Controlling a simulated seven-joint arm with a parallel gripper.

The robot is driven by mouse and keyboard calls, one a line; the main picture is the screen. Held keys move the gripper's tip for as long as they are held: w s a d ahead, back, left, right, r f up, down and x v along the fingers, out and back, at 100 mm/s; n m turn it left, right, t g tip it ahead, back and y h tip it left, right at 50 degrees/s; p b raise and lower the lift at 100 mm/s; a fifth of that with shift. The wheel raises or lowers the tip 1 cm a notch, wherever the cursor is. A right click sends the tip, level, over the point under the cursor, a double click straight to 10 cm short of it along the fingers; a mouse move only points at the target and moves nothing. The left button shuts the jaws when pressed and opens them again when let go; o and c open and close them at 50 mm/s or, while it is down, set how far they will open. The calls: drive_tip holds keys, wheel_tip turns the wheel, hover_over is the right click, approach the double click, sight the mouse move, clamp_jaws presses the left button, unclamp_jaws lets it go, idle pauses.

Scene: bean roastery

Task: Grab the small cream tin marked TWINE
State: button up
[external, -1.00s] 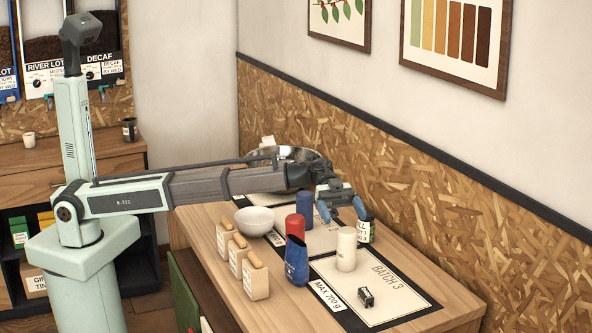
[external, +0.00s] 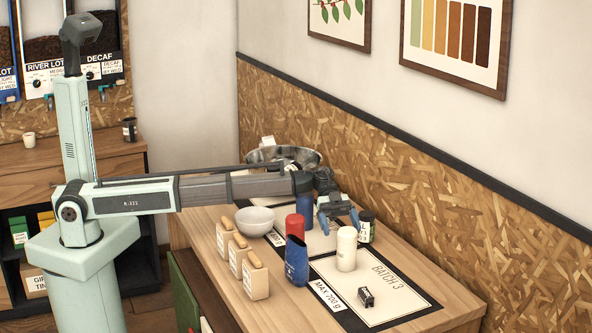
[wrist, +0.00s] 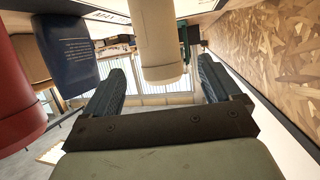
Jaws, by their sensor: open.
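A small cream tin (external: 346,250) stands upright on the mat marked BATCH 3. No TWINE lettering can be read on it. My gripper (external: 339,222) is open, with its blue fingers just behind and above the tin's top in the external view. In the wrist view the cream tin (wrist: 156,45) shows beyond and between the spread fingers of the gripper (wrist: 162,88), with nothing held. I cannot tell whether the gripper touches it.
A dark tin with a pale label (external: 366,228) stands close behind the gripper. A small black object (external: 366,298) lies in front. The mat's right side is clear.

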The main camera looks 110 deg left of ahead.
sight(350, 248)
drive_tip(key=shift+r+x, duration=0.1)
drive_tip(key=shift+x, duration=2)
drive_tip(key=shift+r+x, duration=0.15)
drive_tip(key=shift+x, duration=1.95)
drive_tip(key=shift+d, duration=0.1)
drive_tip(key=shift+c, duration=0.3)
drive_tip(key=c, duration=1.2)
drive_tip(key=shift+r, duration=0.1)
